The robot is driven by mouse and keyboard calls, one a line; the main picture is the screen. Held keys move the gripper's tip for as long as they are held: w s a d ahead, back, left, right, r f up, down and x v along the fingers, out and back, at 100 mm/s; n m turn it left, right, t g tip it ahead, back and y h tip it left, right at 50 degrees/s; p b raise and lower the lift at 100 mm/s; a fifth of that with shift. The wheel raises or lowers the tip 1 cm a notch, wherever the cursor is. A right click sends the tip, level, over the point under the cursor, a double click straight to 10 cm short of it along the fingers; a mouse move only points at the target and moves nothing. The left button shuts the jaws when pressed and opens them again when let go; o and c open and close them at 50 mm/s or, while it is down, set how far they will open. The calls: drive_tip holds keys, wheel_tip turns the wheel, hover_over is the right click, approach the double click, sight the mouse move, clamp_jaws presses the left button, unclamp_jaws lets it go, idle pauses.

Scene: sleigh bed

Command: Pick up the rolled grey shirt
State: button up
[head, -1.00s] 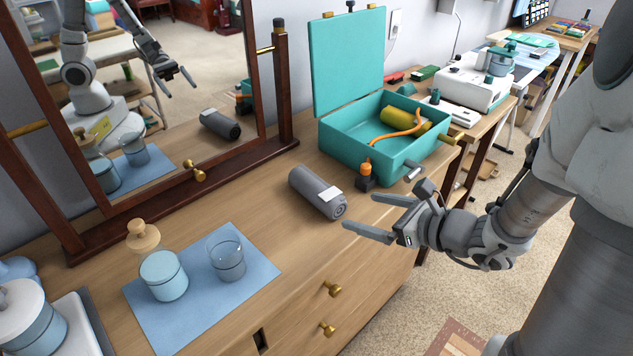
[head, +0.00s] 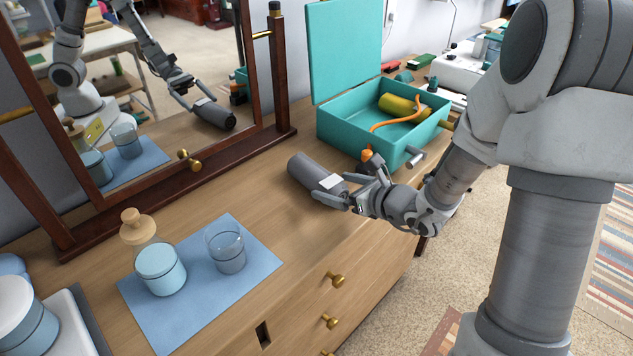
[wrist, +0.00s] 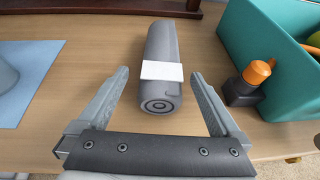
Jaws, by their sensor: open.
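The rolled grey shirt (head: 309,174) lies on the wooden dresser top, with a white label band around it. In the wrist view the rolled shirt (wrist: 161,62) lies lengthwise ahead, its spiral end facing me. My gripper (head: 350,186) is at the near end of the roll in the head view. In the wrist view my gripper (wrist: 160,78) is open, one finger on each side of the roll's near end, with gaps on both sides. It does not hold the roll. In the head view the gripper partly hides the roll's near end.
A teal open box (head: 345,133) with a yellow roll and orange cord stands just right of the shirt. A mirror (head: 150,75) stands behind. A blue mat (head: 190,325) with glass jars lies left.

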sight(322, 181)
drive_tip(key=shift+b+x, duration=0.45)
drive_tip(key=shift+x, duration=2.3)
drive_tip(key=shift+r, duration=0.1)
drive_tip(key=c, duration=1.5)
